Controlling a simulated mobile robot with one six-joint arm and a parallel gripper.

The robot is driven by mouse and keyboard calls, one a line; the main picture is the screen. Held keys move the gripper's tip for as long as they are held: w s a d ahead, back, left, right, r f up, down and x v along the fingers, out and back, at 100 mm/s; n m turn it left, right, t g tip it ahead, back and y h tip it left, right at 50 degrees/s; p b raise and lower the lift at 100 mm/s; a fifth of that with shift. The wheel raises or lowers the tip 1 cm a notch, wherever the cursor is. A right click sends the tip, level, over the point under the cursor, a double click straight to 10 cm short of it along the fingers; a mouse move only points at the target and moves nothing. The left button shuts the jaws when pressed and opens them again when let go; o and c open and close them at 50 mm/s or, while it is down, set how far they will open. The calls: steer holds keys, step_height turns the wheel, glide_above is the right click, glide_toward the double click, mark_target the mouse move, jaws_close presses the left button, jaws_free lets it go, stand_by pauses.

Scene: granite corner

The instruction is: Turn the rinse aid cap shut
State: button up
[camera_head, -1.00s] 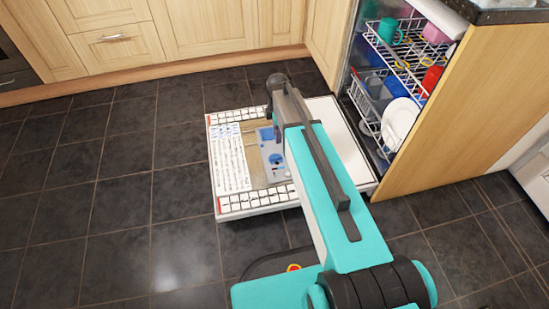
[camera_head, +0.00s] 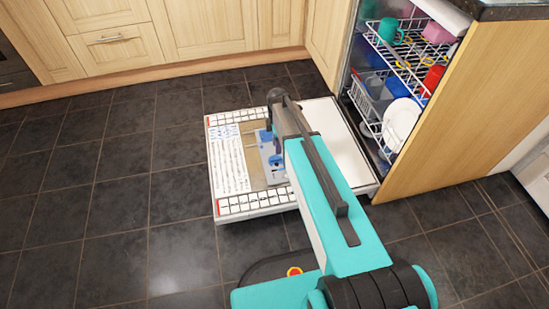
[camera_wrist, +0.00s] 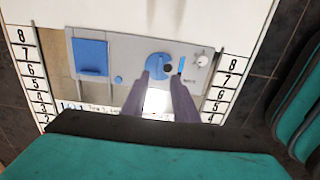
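The grey dispenser panel (camera_wrist: 126,58) is set in the inner face of the lowered dishwasher door (camera_wrist: 105,16). The round blue rinse aid cap (camera_wrist: 156,62) is on the panel, with a dark round spot at its right side. My gripper (camera_wrist: 163,75) points at the cap from the near side, its two fingers apart. The fingertips overlap the cap's lower edge in the wrist view; I cannot tell whether they touch it. In the head view, the panel (camera_head: 265,148) is partly covered by my arm, and the fingers are hidden.
A blue square lid (camera_wrist: 91,58), a blue tab (camera_wrist: 181,65) and a white knob (camera_wrist: 203,60) are on the panel. The open dishwasher has racks (camera_head: 375,100) with dishes at the right. Dark tiled floor (camera_head: 110,200) is clear at the left.

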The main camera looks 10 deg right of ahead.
mark_target(277, 159)
step_height(277, 159, down, 8)
steer(key=shift+r+b, duration=0.25)
steer(key=shift+b, duration=0.95)
